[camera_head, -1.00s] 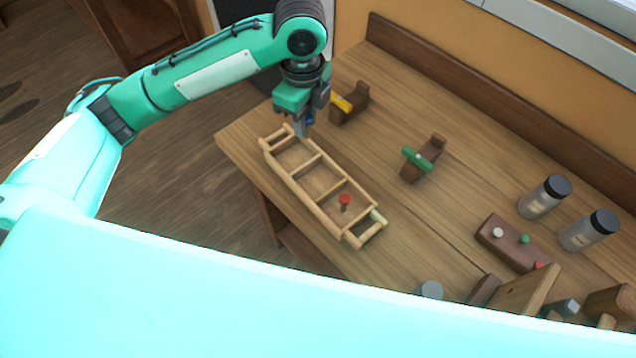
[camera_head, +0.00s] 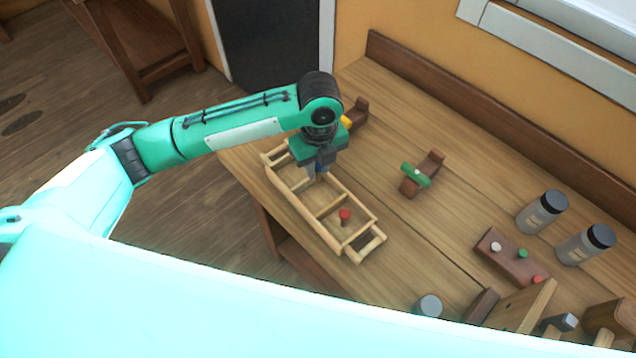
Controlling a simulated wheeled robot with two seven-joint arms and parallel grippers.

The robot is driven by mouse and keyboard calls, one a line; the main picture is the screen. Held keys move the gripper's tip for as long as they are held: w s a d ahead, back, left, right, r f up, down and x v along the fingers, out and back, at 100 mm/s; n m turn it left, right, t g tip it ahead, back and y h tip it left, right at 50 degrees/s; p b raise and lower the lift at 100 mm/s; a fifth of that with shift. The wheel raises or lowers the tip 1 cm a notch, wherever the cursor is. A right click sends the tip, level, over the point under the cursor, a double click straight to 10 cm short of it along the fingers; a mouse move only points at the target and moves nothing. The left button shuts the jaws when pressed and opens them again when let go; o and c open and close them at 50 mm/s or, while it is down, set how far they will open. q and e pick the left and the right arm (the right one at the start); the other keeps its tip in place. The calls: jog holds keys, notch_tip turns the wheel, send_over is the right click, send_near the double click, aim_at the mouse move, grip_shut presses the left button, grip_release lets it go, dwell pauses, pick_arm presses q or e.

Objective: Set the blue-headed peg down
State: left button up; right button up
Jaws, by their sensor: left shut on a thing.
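My left gripper (camera_head: 315,171) points down over the light wooden hull frame (camera_head: 305,205) and is shut on the blue-headed peg (camera_head: 321,169). Only a speck of blue shows between the fingers; the rest of the peg is hidden. I cannot tell whether its tip touches the frame. A red-headed peg (camera_head: 345,215) stands upright in the near right part of the frame. My right gripper is out of view.
A brown block with a green bar (camera_head: 416,174) and another with a yellow piece (camera_head: 347,122) stand behind. A dark peg rack (camera_head: 513,258) and two grey jars (camera_head: 541,211) are at right. The bench between is clear.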

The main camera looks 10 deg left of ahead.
aim_at(318, 177)
pick_arm(q)
notch_tip(318, 177, down, 4)
notch_tip(318, 177, down, 4)
jog(key=shift+r+p, duration=0.15)
jog(key=shift+p, duration=0.5)
jog(key=shift+f, duration=0.45)
jog(key=shift+f, duration=0.15)
jog(key=o, duration=0.9)
jog(key=shift+o, duration=0.2)
